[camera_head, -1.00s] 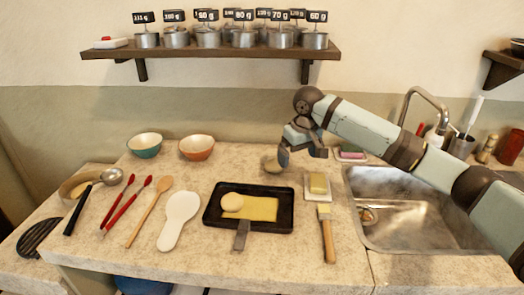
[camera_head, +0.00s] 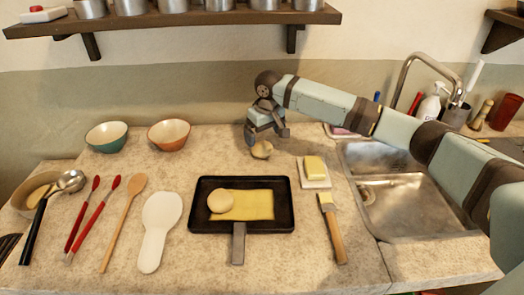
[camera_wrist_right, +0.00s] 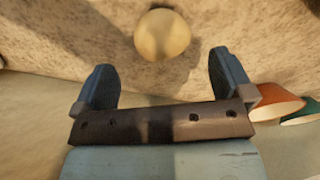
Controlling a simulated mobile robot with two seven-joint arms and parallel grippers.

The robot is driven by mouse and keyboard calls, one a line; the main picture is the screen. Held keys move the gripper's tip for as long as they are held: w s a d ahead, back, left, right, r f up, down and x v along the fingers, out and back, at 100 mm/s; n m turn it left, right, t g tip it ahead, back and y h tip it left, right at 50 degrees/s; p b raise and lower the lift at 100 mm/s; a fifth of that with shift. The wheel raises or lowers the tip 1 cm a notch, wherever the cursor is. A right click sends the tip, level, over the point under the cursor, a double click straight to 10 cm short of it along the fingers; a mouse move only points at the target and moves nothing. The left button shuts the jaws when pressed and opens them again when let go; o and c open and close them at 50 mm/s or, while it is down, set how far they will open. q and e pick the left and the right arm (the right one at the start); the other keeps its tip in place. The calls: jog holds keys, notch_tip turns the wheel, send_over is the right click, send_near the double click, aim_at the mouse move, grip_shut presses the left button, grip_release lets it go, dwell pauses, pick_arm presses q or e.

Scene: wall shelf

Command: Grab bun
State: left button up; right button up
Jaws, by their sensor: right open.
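A round, pale tan bun (camera_head: 262,149) rests on the counter behind the pan. It also shows in the right wrist view (camera_wrist_right: 162,34), just beyond the fingertips and roughly centred between them. My right gripper (camera_head: 267,132) is open and empty, just behind and above this bun in the head view. Its two blue fingers (camera_wrist_right: 161,68) stand wide apart in the wrist view, with nothing between them. A second round bun half (camera_head: 221,202) lies in the black pan (camera_head: 290,182) on a yellow sheet. My left gripper is not in view.
A teal bowl (camera_head: 107,137) and an orange bowl (camera_head: 169,135) stand left of the gripper. A butter dish (camera_head: 316,182), a brush (camera_head: 332,232) and the sink (camera_head: 405,205) lie to the right. Pots stand on the wall shelf (camera_head: 200,22) above.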

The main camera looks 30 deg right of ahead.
aim_at(262, 145)
jog(key=f, duration=0.5)
jog(key=shift+w+a+f+b, duration=0.2)
jog(key=shift+w+f+b, duration=0.15)
jog(key=shift+w+b, duration=0.05)
jog(key=c, duration=1)
